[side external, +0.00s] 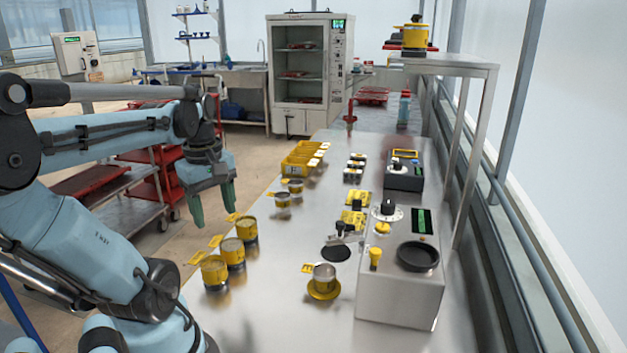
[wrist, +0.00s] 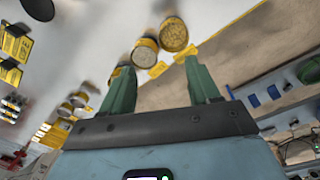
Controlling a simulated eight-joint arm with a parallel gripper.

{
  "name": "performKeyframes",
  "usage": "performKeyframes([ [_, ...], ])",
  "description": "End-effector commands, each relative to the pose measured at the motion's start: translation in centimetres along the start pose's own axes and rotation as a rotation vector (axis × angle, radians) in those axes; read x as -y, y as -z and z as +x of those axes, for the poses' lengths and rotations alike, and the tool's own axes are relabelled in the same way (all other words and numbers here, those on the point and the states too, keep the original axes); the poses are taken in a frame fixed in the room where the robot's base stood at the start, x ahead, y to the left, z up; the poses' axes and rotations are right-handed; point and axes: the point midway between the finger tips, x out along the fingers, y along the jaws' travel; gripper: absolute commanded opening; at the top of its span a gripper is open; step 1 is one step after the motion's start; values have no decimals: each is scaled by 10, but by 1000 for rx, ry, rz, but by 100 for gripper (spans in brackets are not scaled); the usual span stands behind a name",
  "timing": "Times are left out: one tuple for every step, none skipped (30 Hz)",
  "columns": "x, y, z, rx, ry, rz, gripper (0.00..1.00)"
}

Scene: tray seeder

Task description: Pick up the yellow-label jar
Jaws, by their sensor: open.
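Several jars with yellow bands and yellow tabs stand along the left edge of the steel bench, so I cannot tell which one is the yellow-label jar. In the side view the near row has a front jar (side external: 214,271), a middle jar (side external: 232,253) and a far jar (side external: 246,229). Smaller dark-based cups (side external: 283,201) stand behind them. My gripper (side external: 213,208) is open and empty, above and left of the row, apart from it. In the wrist view two jars (wrist: 173,35) (wrist: 145,52) show beyond my open fingers (wrist: 158,72); a third is partly hidden by the left finger.
A cup on a yellow dish (side external: 323,292) stands mid-bench, beside a steel machine (side external: 400,293) with a dark round pan. Yellow trays (side external: 302,158) lie farther back. A steel shelf (side external: 445,66) rises at the right. A red cart stands left of the bench.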

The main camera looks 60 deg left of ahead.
Motion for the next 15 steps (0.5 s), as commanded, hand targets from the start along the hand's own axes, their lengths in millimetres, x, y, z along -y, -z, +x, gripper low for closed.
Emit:
performKeyframes([
  [8,7,-2,12,18,-73,61],
  [11,9,-3,17,26,-107,61],
  [15,11,-4,24,36,-143,61],
  [17,12,-4,28,41,-164,61],
  [18,14,-4,30,45,-180,61],
  [20,14,-4,33,49,-194,61],
  [20,14,-3,34,51,-200,61],
  [20,14,-1,34,52,-203,61],
  [21,14,2,35,52,-204,61],
  [21,14,5,35,52,-203,61],
  [21,14,9,34,52,-203,61],
  [21,14,14,34,51,-202,61],
  [21,13,18,34,51,-201,61],
  [21,13,22,34,51,-201,61],
  [21,13,27,34,51,-200,61],
])
